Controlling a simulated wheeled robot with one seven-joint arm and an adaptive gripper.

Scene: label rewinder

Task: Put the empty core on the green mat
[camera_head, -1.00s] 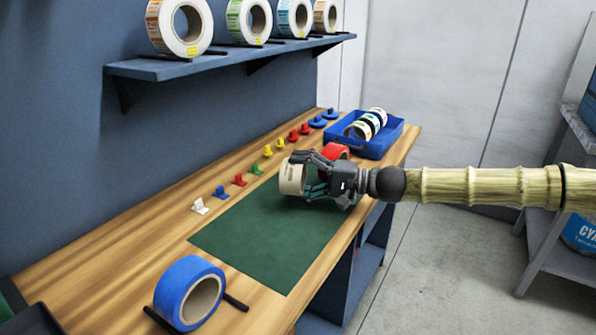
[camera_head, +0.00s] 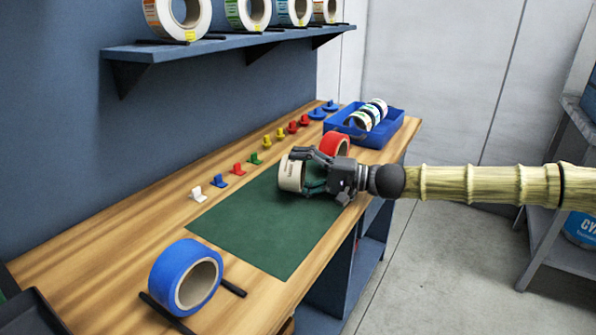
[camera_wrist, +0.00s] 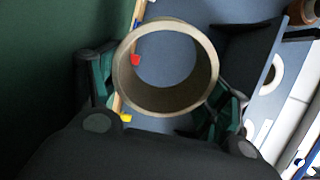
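The empty core (camera_head: 290,174) is a short cream ring with small dark print on its side. My gripper (camera_head: 307,172) is shut on it, with fingers on opposite sides of its outer wall. In the wrist view the core (camera_wrist: 207,85) is between the fingers, and the blue wall shows through its open bore. The green mat (camera_head: 265,225) lies flat on the wooden bench, its visible part bare. The core is over or on the far end of the mat; I cannot tell whether it touches.
A red roll (camera_head: 335,144) stands just behind my gripper. A blue bin (camera_head: 382,138) with label rolls is farther back. Small coloured pieces (camera_head: 238,169) line the wall side. A blue tape roll (camera_head: 186,278) rests on black rails at the near end. A shelf (camera_head: 230,43) hangs above.

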